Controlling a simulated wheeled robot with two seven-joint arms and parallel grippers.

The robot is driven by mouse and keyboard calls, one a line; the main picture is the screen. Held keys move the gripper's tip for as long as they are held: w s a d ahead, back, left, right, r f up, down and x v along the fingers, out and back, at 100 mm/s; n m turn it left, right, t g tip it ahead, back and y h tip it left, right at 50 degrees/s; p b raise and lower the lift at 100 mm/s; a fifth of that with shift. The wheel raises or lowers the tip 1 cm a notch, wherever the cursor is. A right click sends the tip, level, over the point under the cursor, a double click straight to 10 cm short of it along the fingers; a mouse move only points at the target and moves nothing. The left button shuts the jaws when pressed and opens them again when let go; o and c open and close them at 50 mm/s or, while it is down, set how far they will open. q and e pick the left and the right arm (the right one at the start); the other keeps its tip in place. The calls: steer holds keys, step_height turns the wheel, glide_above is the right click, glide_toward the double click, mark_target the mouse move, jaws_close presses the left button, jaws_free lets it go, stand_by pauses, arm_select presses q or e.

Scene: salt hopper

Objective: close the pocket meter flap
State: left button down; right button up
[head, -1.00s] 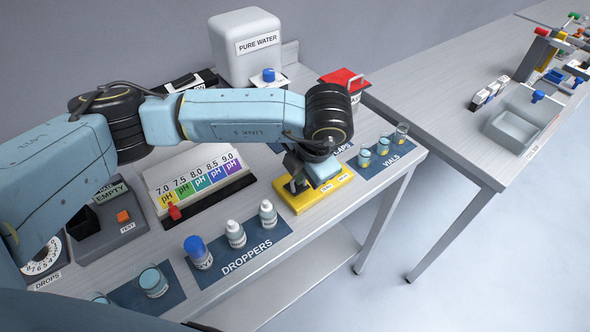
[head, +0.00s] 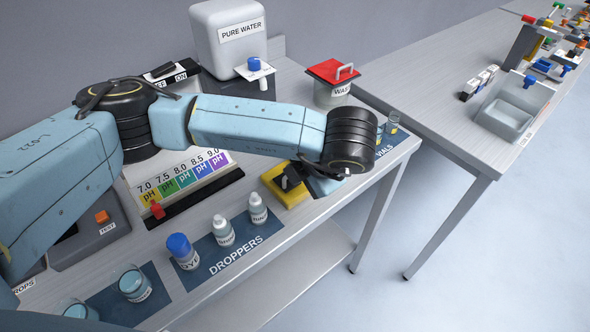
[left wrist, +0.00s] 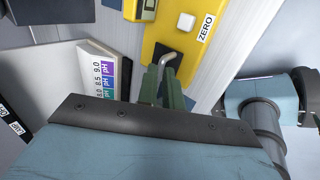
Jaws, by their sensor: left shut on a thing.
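The yellow pocket meter (head: 282,190) lies on the bench right of the pH chart, partly hidden behind my wrist. It fills the top middle of the left wrist view (left wrist: 212,45), with a white button beside a ZERO label. A dark patch, seemingly the flap area (left wrist: 160,52), shows with a bent grey handle (left wrist: 170,60) over it. My left gripper (left wrist: 163,80) is shut on this handle at the meter; its fingers are mostly hidden in the head view. I cannot tell the flap's angle. My right gripper is not in view.
Dropper bottles (head: 223,230) stand on the blue mat in front of the meter. Vials (head: 393,122) and a red-lidded waste jar (head: 332,88) are to the right and behind. The pH chart (head: 186,172) is close on the left.

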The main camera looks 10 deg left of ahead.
arm_select(q)
steer(key=c, duration=1.5)
jaws_free()
steer(key=shift+c, duration=0.2)
steer(key=p+v, duration=0.1)
steer(key=v, duration=1.2)
steer(key=shift+r+p, duration=0.2)
steer(key=shift+p, duration=0.1)
